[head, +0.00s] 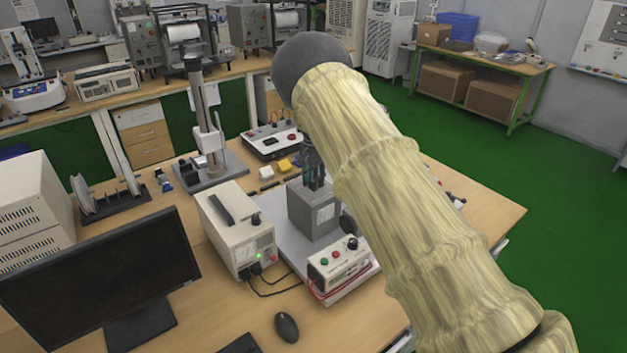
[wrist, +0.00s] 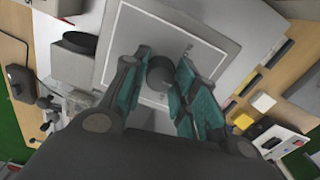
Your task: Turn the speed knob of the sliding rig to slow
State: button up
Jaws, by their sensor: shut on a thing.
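A round dark grey knob (wrist: 160,74) stands on the light square top of a grey box (wrist: 172,35) in the wrist view. My gripper (wrist: 163,60) is shut on this knob, with one teal-padded finger on each side. In the head view, my gripper (head: 313,178) points down at the top of the grey box (head: 312,212), which stands on a pale base plate (head: 283,238). The knob is hidden there by the fingers and arm. No speed marks or pointer on the knob can be read.
A control box (head: 340,268) with a black knob and coloured buttons stands just in front. A cream power unit (head: 232,228) is at its left, with cables between. A monitor (head: 100,275), mouse (head: 287,327) and a stand (head: 212,145) share the bench. Green floor is free at right.

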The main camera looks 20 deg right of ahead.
jog(key=shift+n, duration=0.4)
jog(key=n+b, duration=0.2)
jog(key=n, duration=0.2)
jog(key=shift+n+b, duration=0.3)
jog(key=shift+n, duration=0.1)
jog(key=n+b, duration=0.1)
jog(key=n, duration=0.5)
jog(key=shift+n, duration=0.3)
jog(key=o, duration=1)
jog(key=shift+o, duration=0.2)
notch_tip(320, 180, up, 12)
